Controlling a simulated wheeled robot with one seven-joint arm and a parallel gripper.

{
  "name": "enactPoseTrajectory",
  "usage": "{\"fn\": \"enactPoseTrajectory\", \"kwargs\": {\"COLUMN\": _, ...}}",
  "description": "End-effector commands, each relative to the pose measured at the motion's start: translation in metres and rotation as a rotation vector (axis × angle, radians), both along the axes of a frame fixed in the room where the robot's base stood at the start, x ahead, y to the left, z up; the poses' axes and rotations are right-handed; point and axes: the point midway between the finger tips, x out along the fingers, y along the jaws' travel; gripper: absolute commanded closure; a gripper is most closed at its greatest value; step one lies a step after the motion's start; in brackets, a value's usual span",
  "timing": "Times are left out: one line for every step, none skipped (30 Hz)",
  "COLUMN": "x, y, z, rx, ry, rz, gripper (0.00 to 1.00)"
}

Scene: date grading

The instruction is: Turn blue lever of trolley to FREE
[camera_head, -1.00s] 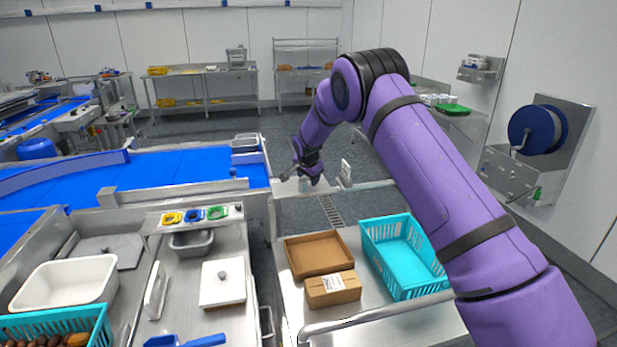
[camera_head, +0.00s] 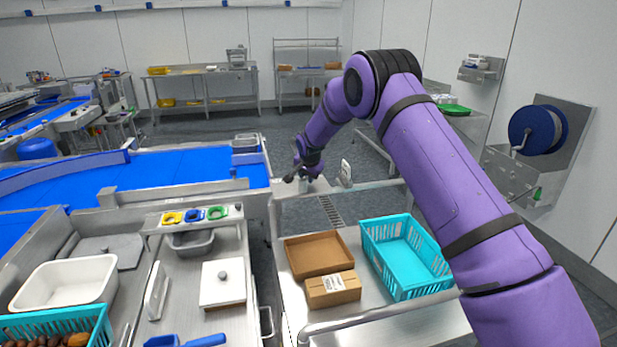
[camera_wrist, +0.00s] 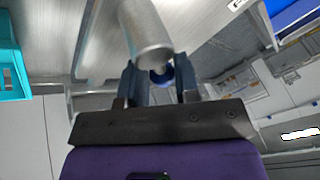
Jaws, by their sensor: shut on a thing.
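The steel trolley (camera_head: 372,322) stands at the lower centre-right of the head view. My gripper (camera_head: 296,179) is at its far end, beside the steel rail. In the wrist view my gripper (camera_wrist: 160,82) has its dark fingers closed around a small blue part, which looks like the blue lever (camera_wrist: 162,73). A grey metal cylinder (camera_wrist: 148,38) rises over it and hides part of it. In the head view the lever is too small and covered to make out. I cannot read its setting or any FREE mark.
An open cardboard box (camera_head: 320,256), a closed carton (camera_head: 333,290) and a turquoise basket (camera_head: 405,258) sit on the trolley. A blue conveyor (camera_head: 190,168) lies to the left. A small white plate (camera_head: 345,173) stands beside my gripper. Floor is clear behind.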

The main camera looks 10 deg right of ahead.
Motion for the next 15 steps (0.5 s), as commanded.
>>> {"fn": "enactPoseTrajectory", "kwargs": {"x": 0.001, "y": 0.000, "z": 0.000, "rx": 0.004, "ry": 0.001, "rz": 0.035, "gripper": 0.94}}
{"fn": "enactPoseTrajectory", "kwargs": {"x": 0.001, "y": 0.000, "z": 0.000, "rx": 0.004, "ry": 0.002, "rz": 0.059, "gripper": 0.94}}
{"fn": "enactPoseTrajectory", "kwargs": {"x": 0.002, "y": 0.001, "z": 0.000, "rx": 0.004, "ry": 0.001, "rz": 0.096, "gripper": 0.94}}
{"fn": "enactPoseTrajectory", "kwargs": {"x": 0.003, "y": 0.001, "z": 0.000, "rx": 0.004, "ry": 0.001, "rz": 0.123, "gripper": 0.94}}
{"fn": "enactPoseTrajectory", "kwargs": {"x": 0.004, "y": 0.002, "z": 0.000, "rx": 0.005, "ry": 0.001, "rz": 0.151, "gripper": 0.94}}
{"fn": "enactPoseTrajectory", "kwargs": {"x": 0.004, "y": 0.003, "z": 0.000, "rx": 0.004, "ry": 0.001, "rz": 0.190, "gripper": 0.94}}
{"fn": "enactPoseTrajectory", "kwargs": {"x": 0.005, "y": 0.003, "z": 0.000, "rx": 0.004, "ry": 0.001, "rz": 0.218, "gripper": 0.94}}
{"fn": "enactPoseTrajectory", "kwargs": {"x": 0.005, "y": 0.005, "z": 0.000, "rx": 0.005, "ry": 0.000, "rz": 0.247, "gripper": 0.94}}
{"fn": "enactPoseTrajectory", "kwargs": {"x": 0.006, "y": 0.005, "z": 0.000, "rx": 0.005, "ry": 0.000, "rz": 0.285, "gripper": 0.94}}
{"fn": "enactPoseTrajectory", "kwargs": {"x": 0.006, "y": 0.006, "z": 0.000, "rx": 0.005, "ry": 0.000, "rz": 0.314, "gripper": 0.94}}
{"fn": "enactPoseTrajectory", "kwargs": {"x": 0.007, "y": 0.007, "z": 0.000, "rx": 0.005, "ry": 0.000, "rz": 0.341, "gripper": 0.94}}
{"fn": "enactPoseTrajectory", "kwargs": {"x": 0.007, "y": 0.008, "z": 0.000, "rx": 0.006, "ry": 0.000, "rz": 0.380, "gripper": 0.94}}
{"fn": "enactPoseTrajectory", "kwargs": {"x": 0.008, "y": 0.009, "z": -0.001, "rx": 0.005, "ry": 0.001, "rz": 0.408, "gripper": 0.94}}
{"fn": "enactPoseTrajectory", "kwargs": {"x": 0.008, "y": 0.010, "z": -0.001, "rx": 0.005, "ry": 0.000, "rz": 0.437, "gripper": 0.94}}
{"fn": "enactPoseTrajectory", "kwargs": {"x": 0.009, "y": 0.011, "z": 0.000, "rx": 0.005, "ry": 0.000, "rz": 0.475, "gripper": 0.94}}
